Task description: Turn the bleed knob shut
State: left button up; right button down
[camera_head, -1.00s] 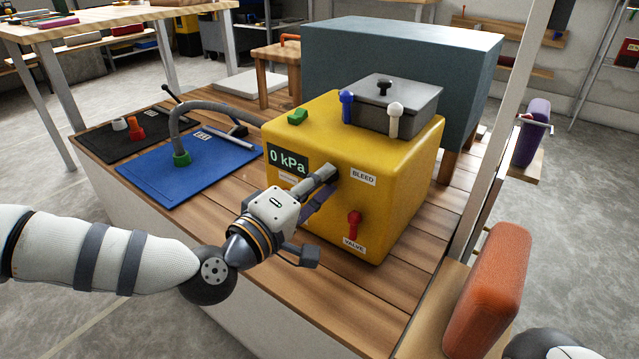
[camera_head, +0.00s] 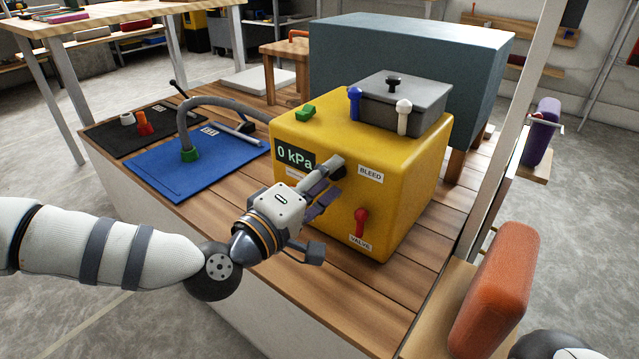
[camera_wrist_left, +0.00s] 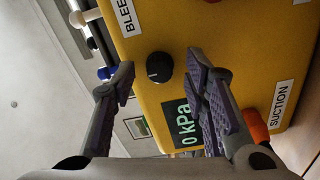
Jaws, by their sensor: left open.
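The bleed knob (camera_wrist_left: 159,66) is small, round and black with a pale mark on its face. It sits on the front of the yellow box (camera_head: 400,205), near the BLEED label (camera_head: 370,175). My left gripper (camera_wrist_left: 160,78) is open at the box front. In the left wrist view the knob shows between the fingertips, with visible gaps on both sides. In the head view the left gripper (camera_head: 323,185) partly hides the knob. The display (camera_head: 294,157) reads 0 kPa. My right gripper is out of view.
A red valve handle (camera_head: 361,220) is below the knob on the same face. A grey lidded pan (camera_head: 405,100) stands on the box, beside blue and white knobs. A blue mat (camera_head: 165,165) with a curved hose lies to the left. Bare wooden boards lie in front.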

pick_arm(q)
jog(key=v, duration=1.1)
jog(key=shift+s+a, duration=0.25)
jog(key=shift+s, duration=0.05)
